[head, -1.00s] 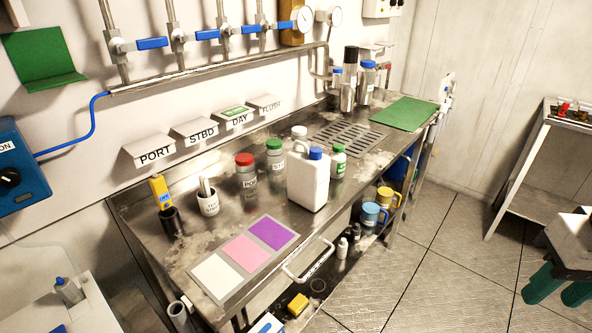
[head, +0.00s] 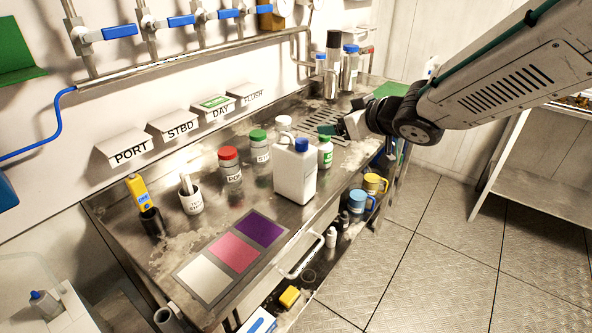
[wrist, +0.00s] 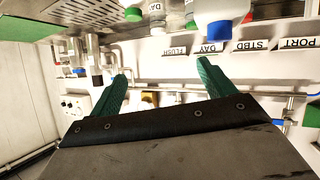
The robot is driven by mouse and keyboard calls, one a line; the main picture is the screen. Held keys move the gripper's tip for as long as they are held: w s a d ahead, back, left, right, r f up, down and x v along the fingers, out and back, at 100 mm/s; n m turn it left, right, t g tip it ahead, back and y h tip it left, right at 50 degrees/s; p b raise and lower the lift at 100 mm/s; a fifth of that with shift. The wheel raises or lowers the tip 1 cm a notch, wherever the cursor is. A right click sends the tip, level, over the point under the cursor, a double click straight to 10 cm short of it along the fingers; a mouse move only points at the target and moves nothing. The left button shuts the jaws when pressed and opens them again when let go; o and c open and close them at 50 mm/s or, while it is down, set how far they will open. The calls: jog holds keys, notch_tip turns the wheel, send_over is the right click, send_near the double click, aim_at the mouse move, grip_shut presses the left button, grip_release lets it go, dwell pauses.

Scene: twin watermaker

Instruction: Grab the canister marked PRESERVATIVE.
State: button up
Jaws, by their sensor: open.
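A white jug-shaped canister (head: 295,175) with a blue cap stands upright on the steel bench; no PRESERVATIVE marking is readable on its visible sides.
A small green-capped bottle (head: 325,152) stands close right of the canister, and a white-capped bottle (head: 284,125) behind it. Red-capped (head: 230,170) and green-capped (head: 259,152) bottles stand to its left. A three-colour mat (head: 212,281) lies in front. Tall flasks (head: 332,72) stand at the back.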

aim_at(309, 150)
jog(key=a+y, duration=0.1)
jog(key=a, duration=0.1)
jog(key=a+f+n+g+y, duration=0.1)
jog(key=a, duration=0.1)
jog(key=a+f+n+g+y, duration=0.1)
jog(key=a+y, duration=0.1)
jog(key=shift+s+a, duration=0.3)
jog(key=shift+n+g+y, duration=0.3)
jog(key=shift+g, duration=0.1)
jog(key=s+f, duration=0.1)
jog(key=s+d+f, duration=0.1)
jog(key=f, duration=0.1)
jog(key=shift+d+f, duration=0.1)
jog(key=shift+f, duration=0.2)
jog(key=shift+a+f, duration=0.25)
jog(key=x, duration=0.7)
jog(key=shift+s+f, duration=0.2)
jog(key=shift+f, duration=0.05)
jog(key=c, duration=1.7)
jog(key=shift+r, duration=0.1)
grip_shut()
